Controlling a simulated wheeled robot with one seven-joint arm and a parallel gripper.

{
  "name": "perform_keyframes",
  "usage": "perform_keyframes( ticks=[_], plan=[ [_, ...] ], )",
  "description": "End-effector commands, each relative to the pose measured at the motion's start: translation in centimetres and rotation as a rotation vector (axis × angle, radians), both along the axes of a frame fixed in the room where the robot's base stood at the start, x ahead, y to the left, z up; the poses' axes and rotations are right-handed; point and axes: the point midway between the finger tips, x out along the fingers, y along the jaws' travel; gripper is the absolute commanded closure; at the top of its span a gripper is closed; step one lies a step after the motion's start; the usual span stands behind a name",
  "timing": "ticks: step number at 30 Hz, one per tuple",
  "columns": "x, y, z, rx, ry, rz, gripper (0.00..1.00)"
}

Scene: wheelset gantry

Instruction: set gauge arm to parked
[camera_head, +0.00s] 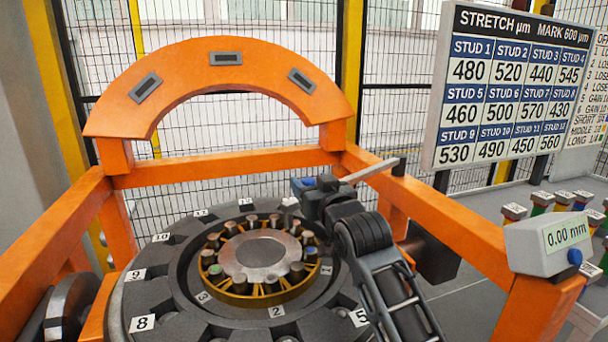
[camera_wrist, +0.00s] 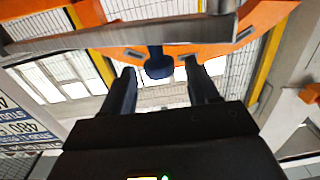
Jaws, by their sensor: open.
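The gauge arm (camera_head: 370,170) is a flat grey bar. In the head view it reaches from a dark post (camera_head: 399,166) at the right orange beam toward my gripper (camera_head: 312,188). In the wrist view the bar (camera_wrist: 120,34) crosses the top, beyond my fingertips. A dark blue knob (camera_wrist: 159,64) hangs from it, between the two open fingers of my gripper (camera_wrist: 161,76), with gaps visible on both sides. In the head view a blue part (camera_head: 298,187) shows beside my gripper; my wrist hides much of the bar's near end.
The orange gantry frame (camera_head: 240,163) surrounds a dark round hub (camera_head: 150,290) with numbered studs. An arched orange plate (camera_head: 225,58) with slots stands behind. A readout box (camera_head: 550,240) shows 0.00 mm at right. A stretch board (camera_head: 512,90) hangs at upper right.

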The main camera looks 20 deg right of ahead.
Motion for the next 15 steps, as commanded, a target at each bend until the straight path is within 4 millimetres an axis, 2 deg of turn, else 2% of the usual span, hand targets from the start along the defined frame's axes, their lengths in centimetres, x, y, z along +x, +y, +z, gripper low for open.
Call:
perform_keyframes(
  ticks=[6, 15],
  plan=[
    [3.0, 0.1, 0.1, 0.000, 0.000, 0.001, 0.40],
    [4.2, 0.1, 0.0, 0.000, -0.001, 0.001, 0.40]
  ],
)
